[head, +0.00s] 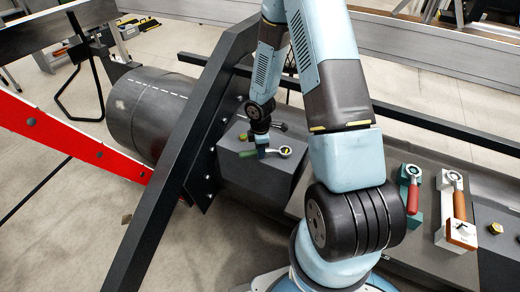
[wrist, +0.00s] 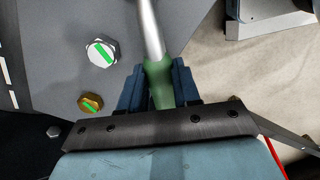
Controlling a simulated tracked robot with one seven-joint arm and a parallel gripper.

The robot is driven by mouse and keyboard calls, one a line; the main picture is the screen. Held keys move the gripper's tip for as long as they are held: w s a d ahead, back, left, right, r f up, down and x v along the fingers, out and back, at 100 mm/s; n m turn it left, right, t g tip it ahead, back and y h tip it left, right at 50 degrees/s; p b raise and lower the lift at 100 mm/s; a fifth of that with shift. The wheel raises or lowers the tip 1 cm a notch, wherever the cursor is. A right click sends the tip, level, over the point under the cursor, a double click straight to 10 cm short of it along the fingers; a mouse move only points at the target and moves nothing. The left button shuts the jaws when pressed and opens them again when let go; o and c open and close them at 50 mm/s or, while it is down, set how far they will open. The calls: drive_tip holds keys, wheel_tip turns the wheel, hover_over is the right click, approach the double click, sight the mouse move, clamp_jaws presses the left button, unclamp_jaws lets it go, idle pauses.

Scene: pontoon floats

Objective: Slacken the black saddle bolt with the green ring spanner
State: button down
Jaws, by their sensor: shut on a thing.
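My gripper (head: 262,148) is low over the grey block at the middle of the head view. In the wrist view my gripper (wrist: 160,88) is shut on the green handle of the ring spanner (wrist: 160,72). Its silver shank runs up out of that picture, so its ring is hidden there. In the head view the ring of the green spanner (head: 285,151) points right over the block. A small dark part (head: 279,127) lies just behind it; I cannot tell whether it is the black saddle bolt. No black bolt is clear in the wrist view.
A silver bolt (wrist: 101,52) and a brass bolt (wrist: 90,103), both green-marked, sit left of the spanner. A red-handled spanner (head: 412,190) and an orange-handled one (head: 458,205) lie in holders at right. A slanted dark beam (head: 195,125) stands left of the grey block (head: 262,180).

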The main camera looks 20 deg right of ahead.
drive_tip(key=shift+f, duration=0.25)
drive_tip(key=shift+s, duration=0.2)
drive_tip(key=shift+s+n, duration=0.25)
drive_tip(key=shift+n, duration=0.25)
drive_tip(key=shift+s, duration=0.2)
idle(0.4)
drive_tip(key=shift+s+n, duration=0.3)
drive_tip(key=shift+n, duration=0.2)
drive_tip(key=shift+f, duration=0.1)
idle(0.4)
drive_tip(key=shift+w+m, duration=0.5)
drive_tip(key=shift+r, duration=2.45)
